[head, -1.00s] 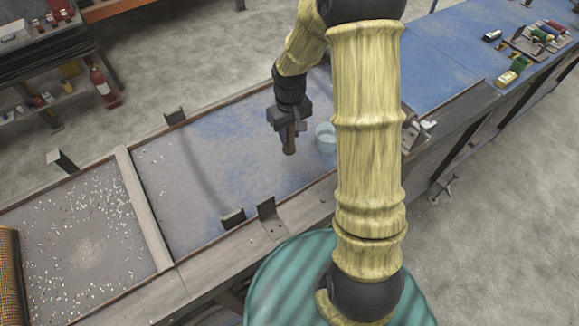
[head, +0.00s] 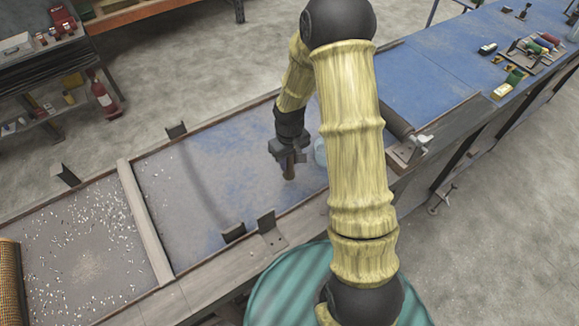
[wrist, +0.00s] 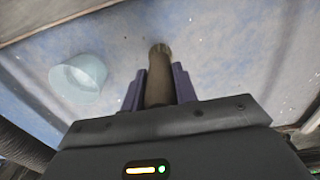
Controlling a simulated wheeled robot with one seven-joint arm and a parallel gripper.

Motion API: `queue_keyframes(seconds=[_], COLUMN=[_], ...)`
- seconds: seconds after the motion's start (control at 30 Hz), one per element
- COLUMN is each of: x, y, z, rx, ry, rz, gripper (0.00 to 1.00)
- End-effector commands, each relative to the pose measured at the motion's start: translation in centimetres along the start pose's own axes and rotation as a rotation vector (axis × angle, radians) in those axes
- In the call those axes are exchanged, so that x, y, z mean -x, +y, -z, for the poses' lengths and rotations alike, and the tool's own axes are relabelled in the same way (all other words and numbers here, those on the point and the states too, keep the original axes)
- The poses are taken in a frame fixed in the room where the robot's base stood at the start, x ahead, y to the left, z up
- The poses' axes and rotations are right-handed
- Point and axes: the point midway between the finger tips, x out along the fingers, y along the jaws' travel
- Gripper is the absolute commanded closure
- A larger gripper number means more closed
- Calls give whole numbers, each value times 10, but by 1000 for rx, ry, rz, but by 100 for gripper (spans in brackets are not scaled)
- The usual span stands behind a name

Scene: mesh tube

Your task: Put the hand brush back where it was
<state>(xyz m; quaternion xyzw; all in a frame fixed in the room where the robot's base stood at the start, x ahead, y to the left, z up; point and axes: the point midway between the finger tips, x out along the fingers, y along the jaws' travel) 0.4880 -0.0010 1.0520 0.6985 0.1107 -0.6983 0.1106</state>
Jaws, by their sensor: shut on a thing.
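My gripper (head: 288,158) is over the blue, worn bed of the long table (head: 200,170), left of a pale translucent cup (head: 320,150). Its jaws are shut on a brown, rounded rod that I take to be the hand brush (head: 289,173). In the wrist view the brush (wrist: 158,75) sticks out between the two dark purple fingers (wrist: 160,88), its far end toward the table. Its held part is hidden by the gripper body. I cannot tell whether its tip touches the surface. The cup also shows in the wrist view (wrist: 78,78), left of the brush.
A wooden crossbar (head: 145,220) divides the bed from a section strewn with white bits (head: 85,250). Dark brackets (head: 268,228) stand on the rims. A roller with a clamp (head: 408,150) lies at right. Tools and bottles (head: 530,55) sit at the far right.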

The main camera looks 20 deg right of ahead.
Motion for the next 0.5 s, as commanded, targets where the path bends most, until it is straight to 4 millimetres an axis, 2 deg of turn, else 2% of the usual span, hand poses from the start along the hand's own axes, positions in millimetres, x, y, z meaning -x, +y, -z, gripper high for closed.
queue_keyframes(seconds=[0.23, 0.5], x=[-4, -36], y=[0, 0], z=[0, 0], rx=[0, 0], ry=[-2, -2], rz=[0, 0], gripper=[98, 98])
